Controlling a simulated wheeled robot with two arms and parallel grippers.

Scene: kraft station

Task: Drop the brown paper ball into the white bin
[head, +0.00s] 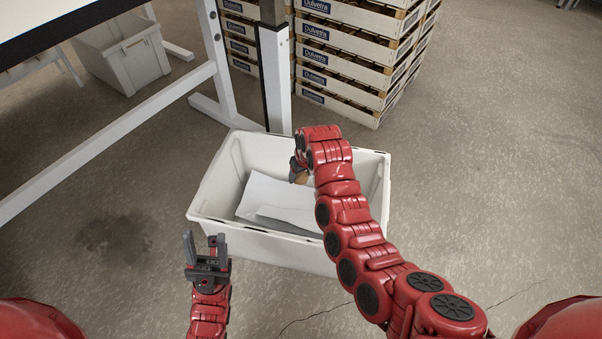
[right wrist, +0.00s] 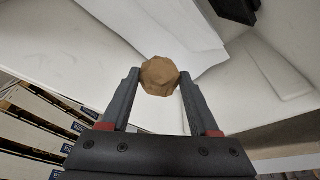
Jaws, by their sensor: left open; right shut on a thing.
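The brown paper ball (right wrist: 160,76) is between the fingertips of my right gripper (right wrist: 158,84), which is shut on it. In the head view a small part of the ball (head: 299,174) shows beside my right arm, over the white bin (head: 214,178). The bin stands on the floor with white sheets (head: 276,196) inside. My right wrist and forearm hide part of the bin's inside and most of my right gripper. My left gripper (head: 205,240) is open and empty, in front of the bin's near left corner.
A white table frame (head: 222,70) stands behind and left of the bin. Stacked crates (head: 345,75) stand at the back. Another light bin (head: 135,55) is at the far left. The floor (head: 500,160) to the right is clear.

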